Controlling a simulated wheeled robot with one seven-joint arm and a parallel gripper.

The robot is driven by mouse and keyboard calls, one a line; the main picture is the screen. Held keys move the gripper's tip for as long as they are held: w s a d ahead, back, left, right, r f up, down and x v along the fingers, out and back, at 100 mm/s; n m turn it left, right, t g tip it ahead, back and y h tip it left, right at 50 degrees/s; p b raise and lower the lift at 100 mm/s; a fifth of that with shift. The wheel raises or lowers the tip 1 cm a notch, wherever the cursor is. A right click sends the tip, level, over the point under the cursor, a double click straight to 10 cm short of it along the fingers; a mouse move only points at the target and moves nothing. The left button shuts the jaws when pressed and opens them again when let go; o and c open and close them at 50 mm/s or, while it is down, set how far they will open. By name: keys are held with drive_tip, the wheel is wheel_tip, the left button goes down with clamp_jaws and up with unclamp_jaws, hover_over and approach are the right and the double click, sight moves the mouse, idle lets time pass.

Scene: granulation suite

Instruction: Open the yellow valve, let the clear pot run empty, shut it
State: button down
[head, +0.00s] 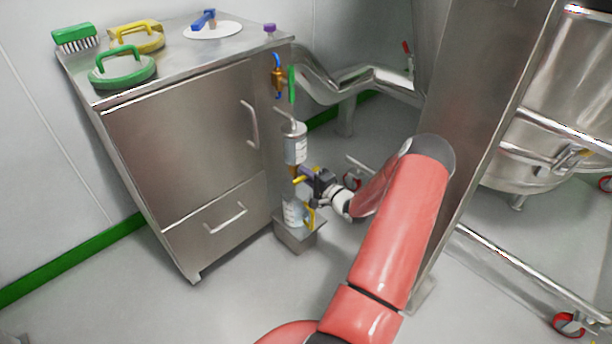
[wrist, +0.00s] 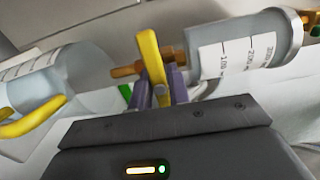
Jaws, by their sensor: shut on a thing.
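The clear pot (head: 296,148), with a white label, hangs upright on the side of the steel cabinet. It shows at right in the wrist view (wrist: 245,50) with a printed scale. The yellow valve lever (wrist: 151,62) stands across the brass pipe (wrist: 128,70) below the pot. My gripper (wrist: 160,88) is shut on this lever; in the head view my gripper (head: 314,180) hides part of the valve. A clear jug (head: 292,213) with a yellow handle stands underneath; it shows at left in the wrist view (wrist: 50,85). I cannot tell the liquid level in either.
A blue-handled valve (head: 278,62) and a green lever (head: 291,84) sit above the pot. The jug stands on a small steel stand (head: 297,240). The steel cabinet (head: 185,140) is close at left. A steel column (head: 480,110) and pipes stand at right.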

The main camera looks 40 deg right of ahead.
drive_tip(key=c, duration=1.3)
unclamp_jaws()
drive_tip(key=shift+s, duration=0.1)
drive_tip(key=s, duration=0.7)
drive_tip(key=shift+s+d, duration=0.35)
